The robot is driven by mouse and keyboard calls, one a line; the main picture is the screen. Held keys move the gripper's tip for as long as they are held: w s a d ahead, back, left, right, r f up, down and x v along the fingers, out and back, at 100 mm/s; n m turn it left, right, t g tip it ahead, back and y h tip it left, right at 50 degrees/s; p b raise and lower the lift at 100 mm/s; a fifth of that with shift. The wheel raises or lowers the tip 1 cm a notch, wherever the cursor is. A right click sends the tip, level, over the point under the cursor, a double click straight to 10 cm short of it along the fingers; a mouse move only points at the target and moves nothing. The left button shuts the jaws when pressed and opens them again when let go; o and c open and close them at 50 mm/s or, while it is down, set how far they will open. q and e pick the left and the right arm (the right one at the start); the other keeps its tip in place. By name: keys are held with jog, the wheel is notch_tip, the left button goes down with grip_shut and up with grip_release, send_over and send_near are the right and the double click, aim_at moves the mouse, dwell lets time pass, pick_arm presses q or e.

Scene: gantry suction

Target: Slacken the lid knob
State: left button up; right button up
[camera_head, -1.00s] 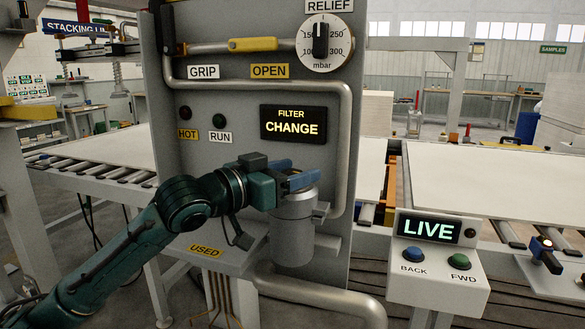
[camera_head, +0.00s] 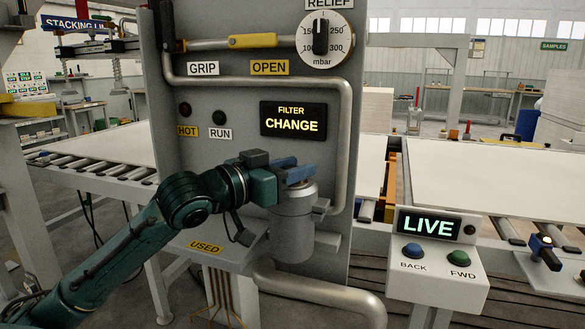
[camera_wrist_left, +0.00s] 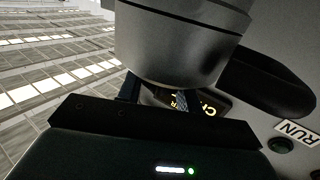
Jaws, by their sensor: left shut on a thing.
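The grey filter canister (camera_head: 291,213) stands upright on the front of the grey panel, with its round lid at the top. My left gripper (camera_head: 298,173) lies across the top of the lid, its blue fingers shut on the lid knob. The knob itself is hidden by the fingers in the head view. In the left wrist view the grey canister and lid (camera_wrist_left: 180,45) fill the top middle, close to the gripper. The knob cannot be made out clearly there either. My right gripper is not in view.
A display (camera_head: 293,121) above the canister reads FILTER CHANGE. A bent grey pipe (camera_head: 345,150) runs close to the right of the canister. A shelf labelled USED (camera_head: 205,246) is at its lower left. The RELIEF dial (camera_head: 325,40) is higher up. A LIVE button box (camera_head: 437,255) stands at right.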

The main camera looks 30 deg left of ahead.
pick_arm(q)
jog(key=shift+r+y+p, duration=0.1)
jog(key=shift+y+p, duration=0.2)
jog(key=shift+p, duration=0.05)
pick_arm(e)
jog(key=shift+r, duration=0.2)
pick_arm(q)
jog(key=shift+d+r+n+y+p, duration=0.1)
jog(key=shift+n+y+p, duration=0.6)
jog(key=shift+n+y, duration=0.15)
jog(key=n+y+p, duration=0.2)
jog(key=y, duration=0.1)
jog(key=shift+t, duration=0.3)
jog(key=n+y+p, duration=0.1)
jog(key=n+y, duration=0.1)
jog(key=y, duration=0.1)
jog(key=shift+y, duration=0.25)
jog(key=shift+f+n+g+y+p, duration=0.2)
jog(key=shift+n+g+y+p, duration=0.25)
jog(key=shift+y, duration=0.25)
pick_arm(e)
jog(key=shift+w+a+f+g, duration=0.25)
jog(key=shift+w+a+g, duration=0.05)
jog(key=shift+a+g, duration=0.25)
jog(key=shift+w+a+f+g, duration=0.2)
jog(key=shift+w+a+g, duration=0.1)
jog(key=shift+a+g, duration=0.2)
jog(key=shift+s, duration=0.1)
